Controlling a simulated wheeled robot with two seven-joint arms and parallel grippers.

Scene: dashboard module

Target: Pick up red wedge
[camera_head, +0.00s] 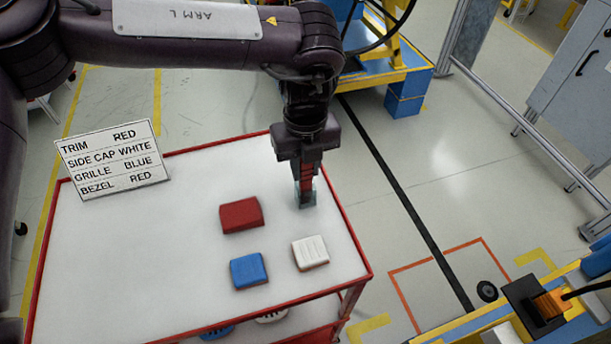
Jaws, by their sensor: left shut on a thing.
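My left gripper (306,198) points down over the right side of the white table top (120,260). It is shut on a narrow red piece, the red wedge (306,172), which shows partly between the fingers. The fingers hide much of its shape. The fingertips are at or just above the table top; I cannot tell which. A separate red block (241,215) lies to the left of the gripper. My right gripper is out of view.
A sign (112,160) listing trim red, side cap white, grille blue and bezel red stands at the table's back left. The table has a raised red rim. Its left part is clear. A yellow and blue station (548,300) with an orange and black device stands at lower right.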

